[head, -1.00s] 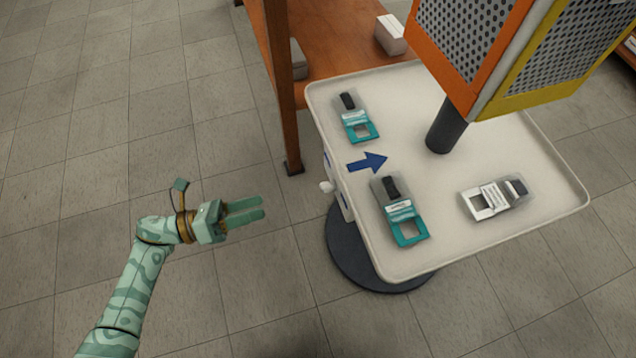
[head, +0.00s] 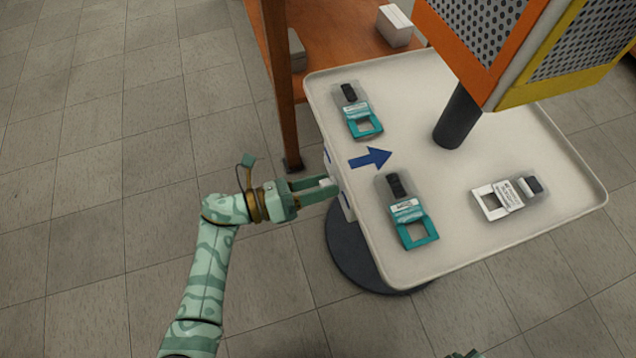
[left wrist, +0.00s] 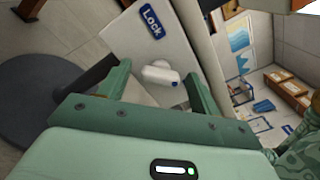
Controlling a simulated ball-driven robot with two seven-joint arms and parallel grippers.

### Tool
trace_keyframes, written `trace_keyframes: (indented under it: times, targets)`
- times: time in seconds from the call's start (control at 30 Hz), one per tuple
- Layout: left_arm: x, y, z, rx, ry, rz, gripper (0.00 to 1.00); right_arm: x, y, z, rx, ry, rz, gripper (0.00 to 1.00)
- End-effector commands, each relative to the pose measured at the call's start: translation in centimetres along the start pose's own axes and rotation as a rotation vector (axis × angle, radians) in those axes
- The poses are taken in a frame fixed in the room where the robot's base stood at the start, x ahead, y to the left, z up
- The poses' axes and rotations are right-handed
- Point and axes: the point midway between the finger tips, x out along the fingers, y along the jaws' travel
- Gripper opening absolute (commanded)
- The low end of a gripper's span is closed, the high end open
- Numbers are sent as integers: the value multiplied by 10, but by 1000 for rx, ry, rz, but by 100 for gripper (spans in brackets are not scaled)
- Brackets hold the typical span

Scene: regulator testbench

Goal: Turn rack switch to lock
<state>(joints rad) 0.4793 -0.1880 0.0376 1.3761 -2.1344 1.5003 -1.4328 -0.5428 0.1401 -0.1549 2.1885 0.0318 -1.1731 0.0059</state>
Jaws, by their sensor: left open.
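The rack switch is a white knob (left wrist: 160,74) on a pale panel on the side of the white rack table (head: 520,258). A blue "Lock" label (left wrist: 151,22) sits on the panel beyond the knob in the left wrist view. My left gripper (head: 325,188) is open, with its fingers on either side of the knob; I cannot tell whether they touch it. In the head view the knob (head: 326,182) shows between the fingertips, partly hidden. In the left wrist view my left gripper (left wrist: 160,85) frames the knob.
The table top holds two teal-and-grey packs (head: 358,112) (head: 407,212), a white pack (head: 506,198), a blue arrow (head: 370,158) and a dark post (head: 458,120) bearing perforated panels. A wooden shelf (head: 335,45) stands behind. Tiled floor is clear at left.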

Motion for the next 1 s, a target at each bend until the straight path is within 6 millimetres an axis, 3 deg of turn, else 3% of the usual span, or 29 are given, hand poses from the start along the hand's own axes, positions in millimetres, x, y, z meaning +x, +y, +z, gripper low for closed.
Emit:
trace_keyframes:
  times: [0.03,0.2,0.63,1.0]
  targets:
    - [0,0,0,0,0,0,64,0,0,0,0,0,0,36]
    - [0,0,0,0,0,0,19,0,0,0,0,0,0,36]
    - [-1,0,0,-66,3,2,19,-2,0,5,-8,-18,0,36]
    - [-2,-1,1,-352,4,4,19,0,8,33,-58,-126,17,36]
